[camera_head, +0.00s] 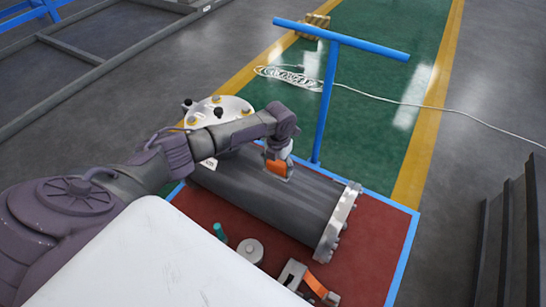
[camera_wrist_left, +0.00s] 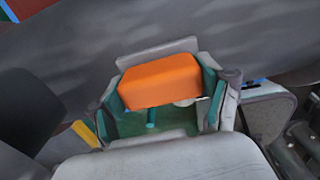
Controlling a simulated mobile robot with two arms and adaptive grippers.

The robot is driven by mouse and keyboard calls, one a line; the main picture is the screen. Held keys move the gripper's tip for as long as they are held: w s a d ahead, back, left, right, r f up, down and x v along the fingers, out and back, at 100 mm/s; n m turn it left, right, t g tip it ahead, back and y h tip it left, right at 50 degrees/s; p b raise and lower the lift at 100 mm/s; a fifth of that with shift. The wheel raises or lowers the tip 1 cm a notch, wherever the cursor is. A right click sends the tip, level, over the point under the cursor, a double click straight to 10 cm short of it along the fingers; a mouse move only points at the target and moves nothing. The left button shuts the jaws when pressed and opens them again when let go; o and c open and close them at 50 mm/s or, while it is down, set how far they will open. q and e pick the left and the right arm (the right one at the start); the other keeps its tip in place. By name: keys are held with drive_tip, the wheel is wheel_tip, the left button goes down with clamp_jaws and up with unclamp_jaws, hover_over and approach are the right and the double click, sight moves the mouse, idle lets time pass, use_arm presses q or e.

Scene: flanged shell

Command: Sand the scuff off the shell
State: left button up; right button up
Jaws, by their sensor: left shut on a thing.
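The shell is a dark grey cylinder (camera_head: 265,195) lying on its side on a red surface with a blue edge. A silver bolted flange (camera_head: 338,222) closes its right end. My left gripper (camera_head: 278,160) is over the upper side of the shell, shut on an orange block (camera_head: 276,168). In the left wrist view the orange block (camera_wrist_left: 160,82) sits between the teal-padded fingers of the gripper (camera_wrist_left: 162,90), with the grey shell (camera_wrist_left: 180,30) behind it. I cannot tell whether the block touches the shell. No scuff can be made out. My right gripper is not in view.
A teal piece (camera_head: 220,232), a round metal piece (camera_head: 250,250) and a grey-and-orange tool (camera_head: 304,281) are in front of the shell. A blue T-shaped post (camera_head: 328,95) rises behind it. A white cable (camera_head: 420,104) crosses the green floor.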

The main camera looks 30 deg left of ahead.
use_arm(q)
drive_tip(key=shift+d+f, duration=0.1)
drive_tip(key=shift+d, duration=1.05)
drive_tip(key=shift+w+d+p, duration=0.2)
drive_tip(key=shift+d+p, duration=0.35)
drive_tip(key=shift+d, duration=1.1)
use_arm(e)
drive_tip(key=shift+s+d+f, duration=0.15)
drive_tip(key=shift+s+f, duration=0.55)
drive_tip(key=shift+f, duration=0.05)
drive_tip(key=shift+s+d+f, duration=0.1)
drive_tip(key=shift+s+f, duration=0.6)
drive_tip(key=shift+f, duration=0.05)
use_arm(q)
drive_tip(key=shift+r, duration=0.2)
